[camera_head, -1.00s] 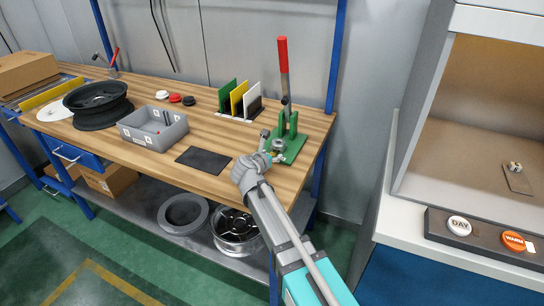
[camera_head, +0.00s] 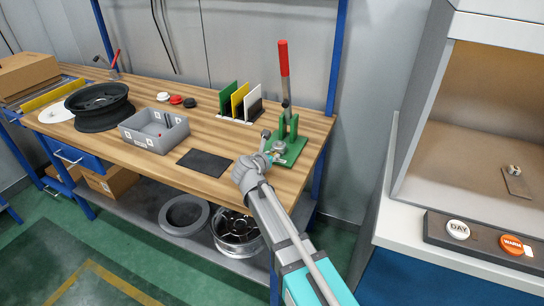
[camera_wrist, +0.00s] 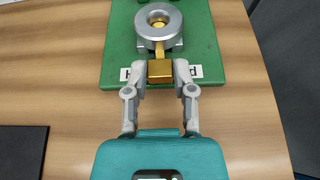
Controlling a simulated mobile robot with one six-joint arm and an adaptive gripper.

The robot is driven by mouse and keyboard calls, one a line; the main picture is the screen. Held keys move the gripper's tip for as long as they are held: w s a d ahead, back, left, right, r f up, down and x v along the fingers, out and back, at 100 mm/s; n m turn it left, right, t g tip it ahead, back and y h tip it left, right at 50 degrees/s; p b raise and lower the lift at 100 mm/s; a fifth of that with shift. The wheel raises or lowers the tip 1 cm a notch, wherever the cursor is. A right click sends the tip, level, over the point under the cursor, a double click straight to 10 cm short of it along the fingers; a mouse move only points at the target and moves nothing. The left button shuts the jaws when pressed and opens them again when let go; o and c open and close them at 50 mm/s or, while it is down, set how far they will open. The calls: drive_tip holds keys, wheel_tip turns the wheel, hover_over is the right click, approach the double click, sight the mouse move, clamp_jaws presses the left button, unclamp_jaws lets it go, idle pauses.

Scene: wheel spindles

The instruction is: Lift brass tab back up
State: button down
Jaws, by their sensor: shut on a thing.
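The brass tab (camera_wrist: 160,70) shows in the wrist view as a gold block on a short stem, in front of a round silver hub (camera_wrist: 158,22) with a brass centre. The hub sits on a green fixture plate (camera_wrist: 118,45). My gripper (camera_wrist: 160,73) is shut on the brass tab, one finger on each side of it. In the head view my gripper (camera_head: 264,160) is at the front left of the green press fixture (camera_head: 288,148), and the arm hides the tab there. White letter labels on the plate are partly hidden by the fingers.
A red-handled lever (camera_head: 284,62) stands up from the fixture. A dark mat (camera_head: 205,163) and a grey bin (camera_head: 150,139) lie to the left on the wooden bench. Coloured plates (camera_head: 240,100) stand behind. A black wheel rim (camera_head: 98,104) is farther left.

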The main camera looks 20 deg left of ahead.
drive_tip(key=shift+w+a+r, duration=0.1)
drive_tip(key=shift+c, duration=2.4)
unclamp_jaws()
drive_tip(key=shift+r, duration=0.1)
drive_tip(key=shift+o, duration=0.2)
